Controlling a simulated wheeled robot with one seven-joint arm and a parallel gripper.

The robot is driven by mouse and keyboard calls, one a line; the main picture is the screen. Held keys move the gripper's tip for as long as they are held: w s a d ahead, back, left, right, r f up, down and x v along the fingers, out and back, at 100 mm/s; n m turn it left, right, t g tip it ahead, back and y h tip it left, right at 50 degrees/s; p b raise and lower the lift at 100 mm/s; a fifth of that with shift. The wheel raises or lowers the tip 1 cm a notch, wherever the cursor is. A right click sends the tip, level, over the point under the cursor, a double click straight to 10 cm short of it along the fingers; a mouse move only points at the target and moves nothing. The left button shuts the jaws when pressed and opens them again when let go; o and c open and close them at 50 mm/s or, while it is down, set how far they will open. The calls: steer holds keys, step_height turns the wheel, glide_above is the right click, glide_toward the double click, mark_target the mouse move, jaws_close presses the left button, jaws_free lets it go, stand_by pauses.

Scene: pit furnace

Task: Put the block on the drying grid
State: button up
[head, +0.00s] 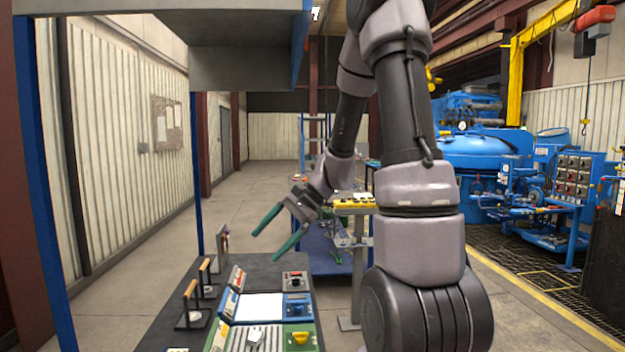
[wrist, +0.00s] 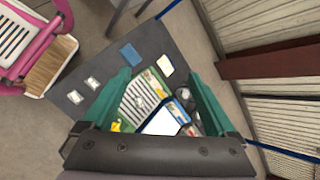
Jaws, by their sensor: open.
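My gripper (head: 268,245) is open and empty, with teal fingers, in the air above the dark table (head: 170,320). In the wrist view my gripper (wrist: 159,75) points down at the table, its fingers on either side of a board. A striped grey panel (head: 240,340), which looks like a grid, lies on that board with a small white piece (head: 256,335) on it; the panel also shows in the wrist view (wrist: 137,98). A blue flat block (wrist: 130,54) and a cream block (wrist: 165,65) lie beyond the board. I cannot tell which is the task's block.
Stands with wooden handles (head: 190,290) are at the table's left. A pink-framed slatted rack (wrist: 28,45) stands beside the table.

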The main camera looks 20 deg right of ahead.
steer(key=s+d+r+n+t+h, duration=0.2)
steer(key=s+r+n+h, duration=0.1)
steer(key=s+r, duration=0.4)
steer(key=s+d+r+n+t+h, duration=0.2)
steer(key=s+r+n+t+h, duration=0.1)
steer(key=s+r, duration=0.5)
steer(key=shift+s+r+n+h, duration=0.25)
steer(key=shift+r+n+h, duration=0.15)
steer(key=shift+r, duration=0.45)
steer(key=shift+d, duration=0.1)
stand_by(0.9)
